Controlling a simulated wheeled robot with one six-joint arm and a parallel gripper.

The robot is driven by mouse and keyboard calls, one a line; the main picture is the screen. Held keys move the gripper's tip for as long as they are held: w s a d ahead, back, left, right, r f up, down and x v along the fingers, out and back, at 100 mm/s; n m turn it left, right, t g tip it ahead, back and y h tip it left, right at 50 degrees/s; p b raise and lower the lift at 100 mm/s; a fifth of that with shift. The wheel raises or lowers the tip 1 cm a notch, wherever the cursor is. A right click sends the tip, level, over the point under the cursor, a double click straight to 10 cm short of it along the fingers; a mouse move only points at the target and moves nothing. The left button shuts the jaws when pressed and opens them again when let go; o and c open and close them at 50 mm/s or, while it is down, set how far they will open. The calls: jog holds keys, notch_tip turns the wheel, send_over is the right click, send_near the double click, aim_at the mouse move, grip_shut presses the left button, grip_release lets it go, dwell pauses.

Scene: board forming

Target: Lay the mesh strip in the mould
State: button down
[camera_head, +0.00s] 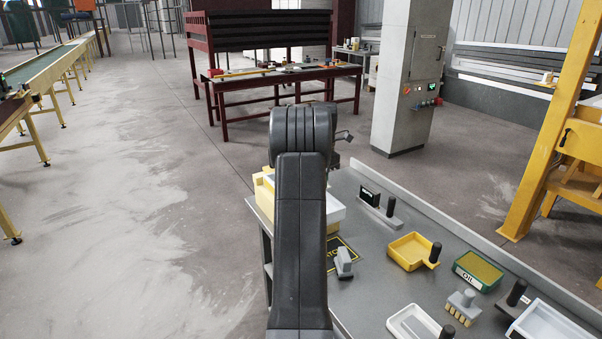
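My arm stands in the middle of the view and bends over at its top. My gripper (342,142) is mostly hidden behind the arm; only a small dark part shows at the right, and its fingers cannot be made out. I cannot pick out a mesh strip. A pale box with yellow parts (336,214) stands on the grey bench (368,268), largely hidden behind my arm; I cannot tell whether it is the mould. A white shallow tray (408,322) lies at the bench's front.
The bench also holds a yellow tray (408,250), a green-topped oil box (479,269), a brush (463,306), a dark-handled tool (378,207), a small grey tool (344,263) and a white bin (552,328). A raised rim edges the bench. Open floor lies left.

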jog(key=shift+f, duration=0.3)
jog(key=c, duration=1.2)
grip_release()
jog(key=shift+o, duration=0.2)
jog(key=shift+r, duration=0.1)
notch_tip(320, 180, up, 14)
jog(key=shift+f, duration=0.2)
notch_tip(320, 180, down, 14)
jog(key=shift+r, duration=0.1)
